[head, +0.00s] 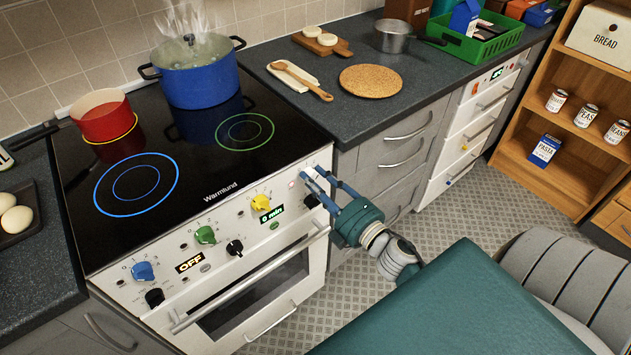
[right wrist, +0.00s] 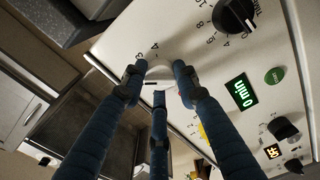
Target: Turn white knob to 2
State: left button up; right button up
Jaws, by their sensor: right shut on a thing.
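The white knob (right wrist: 159,74) is at the end of the stove's white control panel (right wrist: 195,60), between the fingers in the right wrist view. My right gripper (right wrist: 157,84) is shut on it, with blue fingers around its sides. In the head view my right gripper (head: 314,180) reaches the right end of the panel, and its fingers largely hide the knob. Small dial marks show beside the knob in the wrist view, but I cannot tell which number it points to. My left gripper is not in view.
Nearby on the panel are the yellow knob (head: 260,202), green knob (head: 205,235), blue knob (head: 143,271) and several black knobs. The oven handle (head: 250,278) juts out below. A steaming blue pot (head: 199,82) and a red pan (head: 103,116) stand on the cooktop.

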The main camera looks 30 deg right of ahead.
jog(key=shift+d+f, duration=0.15)
jog(key=shift+f, duration=0.05)
dwell(0.3)
jog(key=o, duration=1.2)
jog(key=shift+r, duration=0.1)
jog(key=shift+c, duration=0.2)
jog(key=s+d, duration=0.1)
jog(key=s, duration=1.1)
